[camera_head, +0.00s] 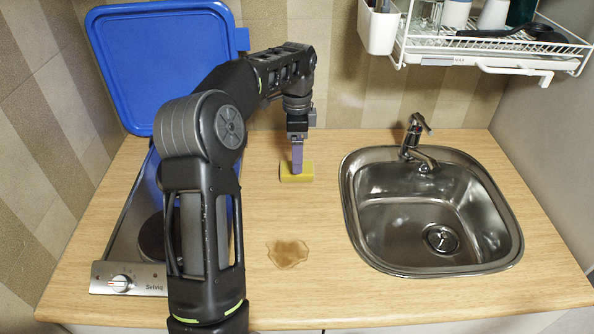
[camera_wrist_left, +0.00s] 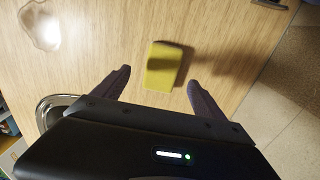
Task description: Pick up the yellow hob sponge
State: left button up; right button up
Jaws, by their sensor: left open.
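The yellow hob sponge (camera_head: 298,177) lies on the wooden counter between the hob and the sink in the head view, toward the back wall. My left gripper (camera_head: 297,166) points down over it, and its finger hides part of the sponge. In the left wrist view the sponge (camera_wrist_left: 163,68) lies ahead of and between the two spread fingers of my left gripper (camera_wrist_left: 157,85). The gripper is open, with nothing held. A shadow falls on the sponge's right side. My right gripper is not in view.
A blue hob lid (camera_head: 150,60) stands raised at the back left. The hob (camera_head: 130,278) is partly behind my arm. A brown spill (camera_head: 288,253) lies on the counter. A steel sink (camera_head: 400,205) with a tap (camera_head: 414,140) is at right, below a dish rack (camera_head: 490,45).

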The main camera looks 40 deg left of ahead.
pick_arm(q)
jog(key=shift+f, duration=0.45)
jog(key=shift+w+a+f+p, duration=0.1)
jog(key=shift+f+p, duration=0.7)
jog(key=shift+f, duration=1.8)
jog(key=shift+c, duration=0.3)
jog(key=c, duration=1.4)
